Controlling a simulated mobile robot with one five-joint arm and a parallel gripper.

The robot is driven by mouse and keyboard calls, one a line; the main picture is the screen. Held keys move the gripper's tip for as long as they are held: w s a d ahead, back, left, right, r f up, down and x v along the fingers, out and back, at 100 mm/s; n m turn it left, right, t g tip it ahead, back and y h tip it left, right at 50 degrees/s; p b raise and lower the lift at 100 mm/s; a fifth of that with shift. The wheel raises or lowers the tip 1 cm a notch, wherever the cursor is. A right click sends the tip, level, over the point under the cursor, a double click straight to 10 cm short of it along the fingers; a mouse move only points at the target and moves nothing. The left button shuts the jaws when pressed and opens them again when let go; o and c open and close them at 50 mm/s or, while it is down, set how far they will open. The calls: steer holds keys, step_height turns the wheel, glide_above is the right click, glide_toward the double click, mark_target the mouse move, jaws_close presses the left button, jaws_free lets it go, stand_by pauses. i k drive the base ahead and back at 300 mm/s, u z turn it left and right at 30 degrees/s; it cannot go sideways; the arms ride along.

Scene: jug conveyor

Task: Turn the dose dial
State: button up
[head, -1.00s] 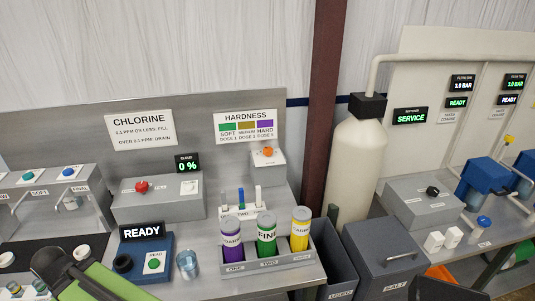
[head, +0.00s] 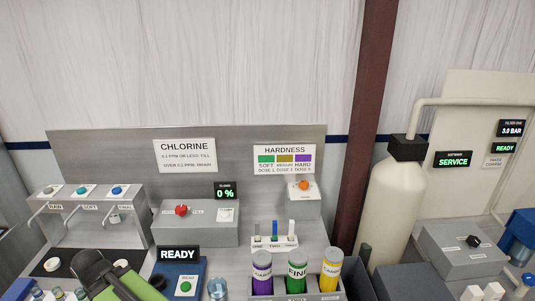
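No label reading dose dial is legible, so I cannot tell for sure which control it is. An orange round knob (head: 303,185) sits on a small grey box (head: 304,205) below the hardness sign (head: 285,160), which lists dose numbers. A black knob (head: 474,241) sits on another grey box (head: 465,257) at the right, below a screen reading SERVICE. My arm's green link and dark joint show at the bottom left, apart from both knobs. My gripper's fingers are not in view.
Purple (head: 262,272), green (head: 297,270) and yellow (head: 331,269) canisters stand in a rack in front of the orange knob. A white tank (head: 392,210) and brown post (head: 367,120) stand right of it.

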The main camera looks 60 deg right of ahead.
mark_target(303, 185)
steer(key=z, duration=3.5)
steer(key=i, duration=0.1)
steer(key=u, duration=0.8)
steer(key=k, duration=0.05)
steer(key=u, duration=0.8)
